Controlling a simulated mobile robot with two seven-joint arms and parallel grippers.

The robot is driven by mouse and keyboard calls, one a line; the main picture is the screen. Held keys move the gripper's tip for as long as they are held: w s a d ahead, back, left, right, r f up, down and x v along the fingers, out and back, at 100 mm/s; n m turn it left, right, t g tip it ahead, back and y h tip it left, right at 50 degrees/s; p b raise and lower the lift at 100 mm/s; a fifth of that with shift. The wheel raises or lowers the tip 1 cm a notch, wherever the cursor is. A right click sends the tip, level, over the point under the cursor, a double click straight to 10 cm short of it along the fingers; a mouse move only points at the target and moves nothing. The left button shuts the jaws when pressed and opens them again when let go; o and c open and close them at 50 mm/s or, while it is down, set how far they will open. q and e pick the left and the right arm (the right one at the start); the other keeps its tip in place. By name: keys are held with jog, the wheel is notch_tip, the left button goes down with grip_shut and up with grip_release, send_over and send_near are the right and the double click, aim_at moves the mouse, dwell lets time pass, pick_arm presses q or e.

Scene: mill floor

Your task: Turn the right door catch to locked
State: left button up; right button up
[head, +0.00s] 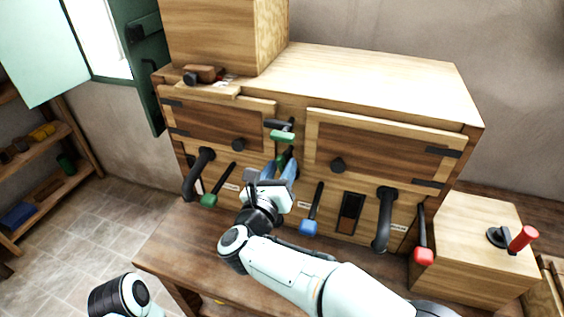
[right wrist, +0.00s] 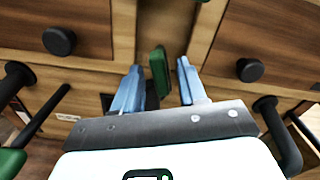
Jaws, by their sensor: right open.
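A cabinet with two dark-panelled doors stands on a bench. On the post between the left door (head: 215,127) and the right door (head: 372,150) is an upper catch (head: 282,135) with a green bar lying crosswise. Below it is a second green catch, mostly hidden by my gripper in the head view; in the right wrist view this lower green catch (right wrist: 160,73) stands roughly upright. I cannot tell which catch belongs to the right door. My right gripper (head: 279,168) is open, its blue fingers either side of the lower catch with gaps showing. My left gripper is out of view.
Round knobs sit on both doors, one (head: 338,165) on the right. Below hang black handles (head: 384,218) and green, blue (head: 309,228) and red (head: 423,254) levers. A wooden box (head: 475,245) with a red-handled crank stands at right.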

jog(key=shift+w+d, duration=0.25)
jog(key=shift+w, duration=0.4)
grip_shut()
